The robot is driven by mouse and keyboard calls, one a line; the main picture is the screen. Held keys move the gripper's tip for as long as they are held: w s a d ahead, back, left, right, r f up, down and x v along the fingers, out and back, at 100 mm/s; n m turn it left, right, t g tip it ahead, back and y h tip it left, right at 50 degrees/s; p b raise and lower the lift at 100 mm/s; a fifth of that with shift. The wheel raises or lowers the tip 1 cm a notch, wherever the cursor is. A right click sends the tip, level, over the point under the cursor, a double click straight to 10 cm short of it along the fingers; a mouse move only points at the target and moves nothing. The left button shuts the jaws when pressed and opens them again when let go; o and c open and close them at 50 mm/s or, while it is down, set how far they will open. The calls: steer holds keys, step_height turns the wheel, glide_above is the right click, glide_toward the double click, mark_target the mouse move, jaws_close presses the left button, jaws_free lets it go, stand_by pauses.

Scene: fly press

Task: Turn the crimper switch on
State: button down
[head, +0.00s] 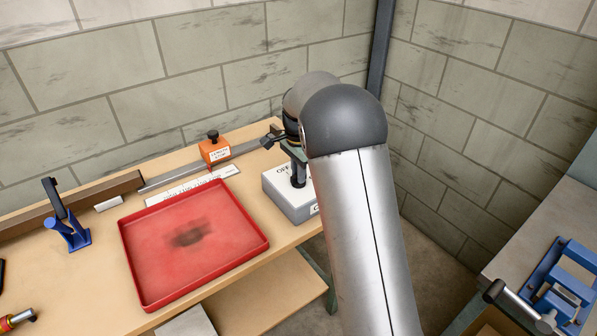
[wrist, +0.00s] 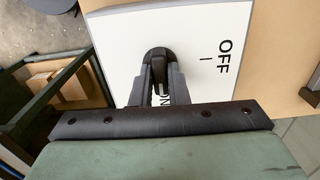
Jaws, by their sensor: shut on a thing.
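The crimper switch box (head: 291,206) is a white-topped grey box at the right end of the bench, with a black knob (head: 298,182) on top. In the wrist view, the white switch face (wrist: 198,25) carries the word OFF with a tick mark, and ON lies partly hidden behind my fingers. My gripper (wrist: 158,72) is over the box, its two fingers shut on the black knob (wrist: 158,54). The fingers cover much of the knob, so its exact setting is hard to tell. In the head view my arm hides the box's right part.
A red tray (head: 145,285) lies left of the box. An orange block (head: 215,151) sits on a metal rail behind. A blue stand (head: 68,230) is at the left. A blue vise-like tool (head: 565,285) stands on another bench at right. Walls close the back.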

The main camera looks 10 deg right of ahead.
steer(key=c, duration=1.4)
jaws_free()
step_height(320, 180, up, 18)
steer(key=shift+f, duration=0.25)
steer(key=s+f+n, duration=0.4)
steer(key=s, duration=0.8)
steer(key=s+f+n, duration=0.5)
steer(key=s, duration=0.6)
steer(key=s+f+n, duration=0.4)
steer(key=s+f, duration=0.1)
steer(key=s, duration=0.7)
steer(key=shift+s+a+n, duration=0.2)
steer(key=shift+s+n, duration=0.15)
steer(key=shift+n, duration=0.05)
